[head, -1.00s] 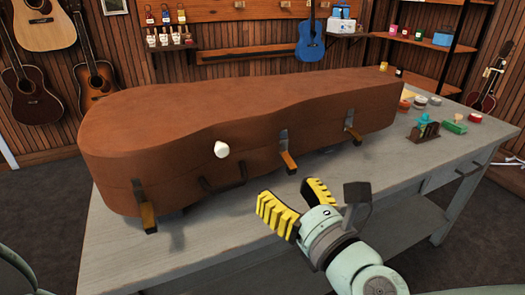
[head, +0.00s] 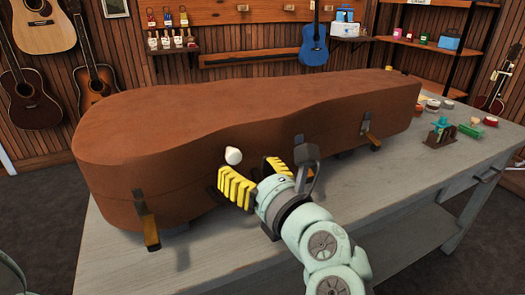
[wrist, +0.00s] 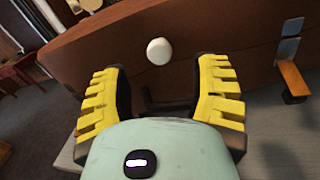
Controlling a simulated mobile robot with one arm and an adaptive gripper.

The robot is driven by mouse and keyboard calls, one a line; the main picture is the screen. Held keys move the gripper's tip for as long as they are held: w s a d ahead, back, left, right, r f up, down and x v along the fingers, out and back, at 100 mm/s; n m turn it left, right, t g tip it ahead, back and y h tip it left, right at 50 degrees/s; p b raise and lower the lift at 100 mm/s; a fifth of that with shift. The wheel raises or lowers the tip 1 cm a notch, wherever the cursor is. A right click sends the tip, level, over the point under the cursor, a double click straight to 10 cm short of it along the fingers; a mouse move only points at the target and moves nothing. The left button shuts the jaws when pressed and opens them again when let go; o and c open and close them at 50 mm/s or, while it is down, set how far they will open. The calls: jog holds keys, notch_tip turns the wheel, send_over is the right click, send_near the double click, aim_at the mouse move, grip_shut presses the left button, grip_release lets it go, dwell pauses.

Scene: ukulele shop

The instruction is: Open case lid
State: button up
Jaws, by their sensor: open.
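The brown case (head: 180,150) lies on the grey table with its lid (head: 200,105) shut. A white knob (head: 233,156) sticks out from the front side of the lid; it also shows in the wrist view (wrist: 160,51). Latches with orange tabs hang open along the front, one at the left (head: 148,225) and one at the right (head: 371,135). My gripper (head: 255,172) is open and empty in front of the case, its yellow fingers just below the knob. In the wrist view the knob is beyond and between the fingertips, apparently untouched. The dark handle shows between the fingers.
Guitars hang on the wall behind.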

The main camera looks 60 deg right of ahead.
aim_at(236, 159)
jog(key=shift+b+x, duration=0.3)
jog(key=shift+x, duration=2.55)
jog(key=shift+o, duration=0.4)
grip_shut()
